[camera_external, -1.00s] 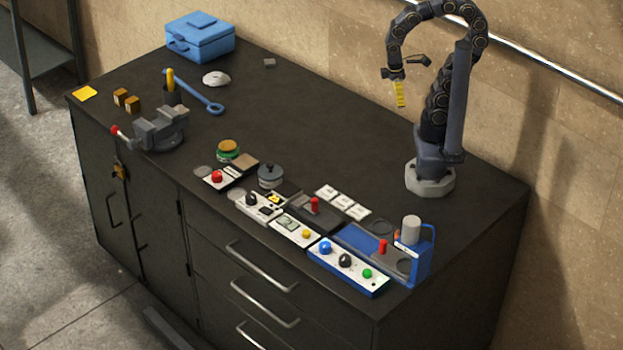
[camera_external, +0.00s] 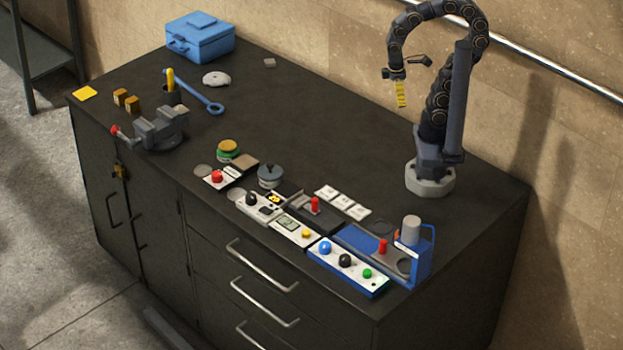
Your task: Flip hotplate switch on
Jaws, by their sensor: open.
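A row of small control units stands along the front edge of the bench. One white panel (camera_external: 262,207) has a black knob (camera_external: 251,199) and a small dark switch-like part (camera_external: 266,210). A dark grey unit behind it has an upright red lever (camera_external: 315,204). I cannot tell for certain which unit is the hotplate or how its switch is set. My gripper (camera_external: 401,92) hangs well above the bench at the back right, with yellow-marked fingers pointing down. It is open, apart from all the units, and I see nothing held.
A blue unit with a grey cylinder (camera_external: 411,229) stands at the right; a blue panel (camera_external: 348,265) with coloured knobs lies before it. White tiles (camera_external: 342,201) lie behind the row. A vise (camera_external: 160,130) and a blue box (camera_external: 200,38) are at the left. The middle is clear.

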